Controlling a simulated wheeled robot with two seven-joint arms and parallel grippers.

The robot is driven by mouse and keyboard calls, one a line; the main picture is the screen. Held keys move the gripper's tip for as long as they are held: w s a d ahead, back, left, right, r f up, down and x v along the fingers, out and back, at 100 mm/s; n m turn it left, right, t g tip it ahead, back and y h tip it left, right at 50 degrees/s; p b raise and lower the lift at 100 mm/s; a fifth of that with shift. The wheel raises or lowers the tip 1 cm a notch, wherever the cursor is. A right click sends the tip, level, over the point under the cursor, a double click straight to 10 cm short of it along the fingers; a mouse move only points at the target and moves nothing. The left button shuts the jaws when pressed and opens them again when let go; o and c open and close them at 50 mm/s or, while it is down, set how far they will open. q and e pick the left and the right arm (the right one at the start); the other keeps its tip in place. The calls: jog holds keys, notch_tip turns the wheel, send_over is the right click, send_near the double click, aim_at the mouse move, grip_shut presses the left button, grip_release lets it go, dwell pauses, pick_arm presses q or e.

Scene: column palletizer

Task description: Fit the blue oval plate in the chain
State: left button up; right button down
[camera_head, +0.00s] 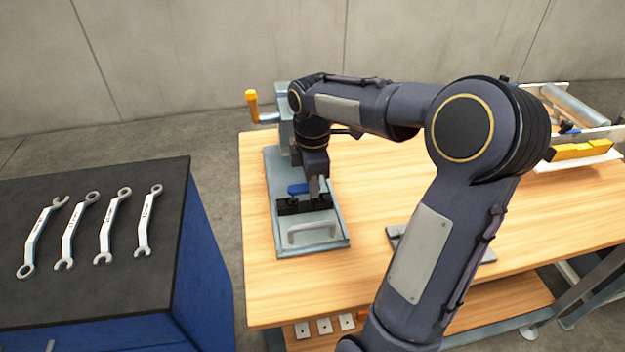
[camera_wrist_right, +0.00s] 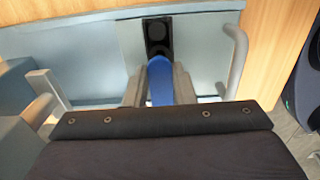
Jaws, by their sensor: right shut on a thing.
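The blue oval plate (camera_head: 298,188) is at the tip of my right gripper (camera_head: 314,186), just above the black chain (camera_head: 305,205) in the grey fixture (camera_head: 278,195). In the right wrist view, the blue plate (camera_wrist_right: 160,82) stands between the two grey fingers of my right gripper (camera_wrist_right: 159,88), which are shut on it. The black chain piece (camera_wrist_right: 157,38) shows just beyond the plate's far end. I cannot tell whether plate and chain touch. The gripper hides part of the plate and chain. My left gripper is not in view.
The fixture has a grey handle (camera_head: 313,230) at its front and a yellow-handled crank (camera_head: 252,105) at its back. A blue cabinet with a black top (camera_head: 115,270) and several wrenches stands left. A tray with yellow blocks (camera_head: 578,150) is at the right. Bare wooden table (camera_head: 370,170) lies between.

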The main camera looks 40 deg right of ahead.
jog(key=shift+f, duration=0.15)
dwell(0.3)
jog(key=shift+f+b, duration=0.35)
jog(key=shift+f, duration=0.15)
jog(key=shift+f, duration=0.45)
dwell(0.7)
jog(key=c, duration=1.1)
grip_release()
jog(key=shift+c, duration=0.2)
jog(key=shift+r, duration=3.9)
